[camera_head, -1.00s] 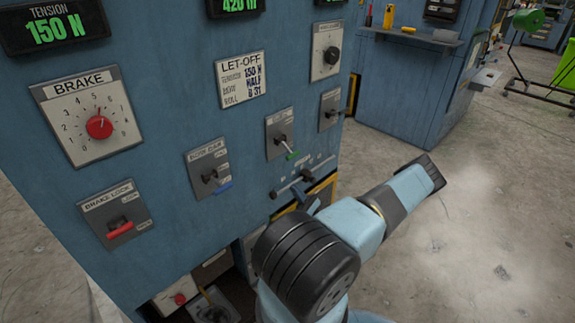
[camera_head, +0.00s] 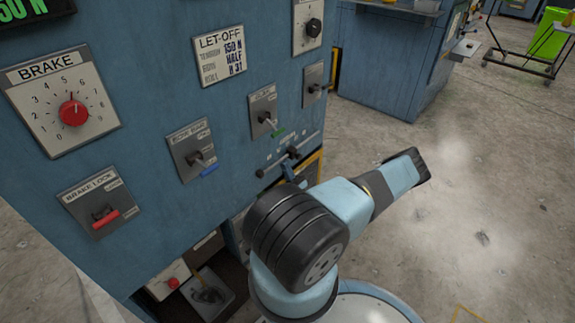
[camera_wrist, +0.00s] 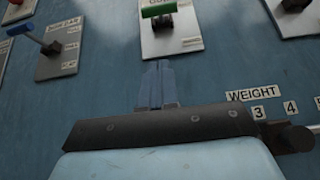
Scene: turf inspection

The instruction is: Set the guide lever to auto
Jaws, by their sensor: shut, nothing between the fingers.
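The guide lever (camera_head: 268,122) has a green-tipped handle on a small grey plate on the blue machine panel. Its handle points down and to the right in the head view, and the plate's lettering is too small to read. In the wrist view the green handle (camera_wrist: 158,10) is at the top edge, with its plate partly cut off. My gripper (camera_wrist: 157,66) is shut and empty, its blue fingers just below that plate in the picture. I cannot tell whether the fingers touch the panel. In the head view my arm largely hides the gripper.
A blue-tipped lever (camera_head: 200,160) is left of the guide lever, and a red-handled brake lock (camera_head: 104,217) is further left. The brake dial (camera_head: 73,113) is above. A weight scale (camera_wrist: 252,94) lies below right of the guide plate. Open floor (camera_head: 480,190) lies right.

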